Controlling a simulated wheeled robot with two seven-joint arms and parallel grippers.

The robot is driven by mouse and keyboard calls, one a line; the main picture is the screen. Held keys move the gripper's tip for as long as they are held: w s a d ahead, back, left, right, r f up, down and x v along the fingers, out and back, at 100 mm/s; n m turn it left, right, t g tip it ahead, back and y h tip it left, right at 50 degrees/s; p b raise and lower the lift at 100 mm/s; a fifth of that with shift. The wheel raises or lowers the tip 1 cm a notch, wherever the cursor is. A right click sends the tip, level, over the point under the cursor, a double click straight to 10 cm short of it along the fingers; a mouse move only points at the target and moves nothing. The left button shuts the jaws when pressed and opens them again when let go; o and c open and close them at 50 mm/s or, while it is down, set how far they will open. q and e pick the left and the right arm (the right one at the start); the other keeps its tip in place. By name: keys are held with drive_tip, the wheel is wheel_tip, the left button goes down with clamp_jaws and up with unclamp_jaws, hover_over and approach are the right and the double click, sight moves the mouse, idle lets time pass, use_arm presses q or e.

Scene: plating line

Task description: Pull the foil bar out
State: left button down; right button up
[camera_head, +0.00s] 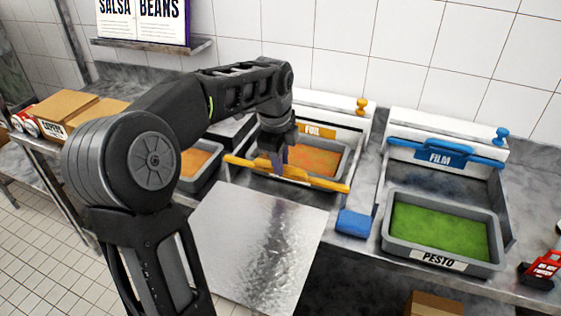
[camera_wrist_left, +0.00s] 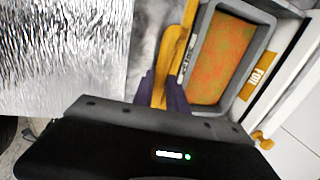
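The yellow foil bar (camera_head: 322,183) lies across the front of the foil station, in front of a grey tray (camera_head: 338,160) of orange food. My left gripper (camera_head: 279,168) reaches down onto the bar's middle. In the left wrist view its two purple fingers (camera_wrist_left: 162,98) stand on either side of the bar (camera_wrist_left: 176,50), closed around it. A shiny foil sheet (camera_head: 258,245) spreads from near the bar toward the front; it also fills the left of the wrist view (camera_wrist_left: 65,50). The yellow FOIL label (camera_head: 313,131) is behind the tray. My right gripper is not in view.
To the right, the film station has a blue bar (camera_head: 440,155) and a grey pesto tray (camera_head: 493,262). A blue block (camera_head: 354,223) sits between the stations. A red item (camera_head: 541,270) lies at the right edge. Cardboard boxes (camera_head: 65,105) stand at left.

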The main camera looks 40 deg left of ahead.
use_arm(q)
drive_tip(key=c, duration=1.3)
unclamp_jaws()
drive_tip(key=shift+s+d, duration=0.1)
drive_tip(key=shift+s, duration=0.1)
drive_tip(key=shift+r, duration=0.1)
drive_tip(key=r, duration=0.3)
drive_tip(key=s+r, duration=0.1)
drive_tip(key=r, duration=0.3)
drive_tip(key=shift+s+d+r+b, duration=0.2)
drive_tip(key=shift+b, duration=0.1)
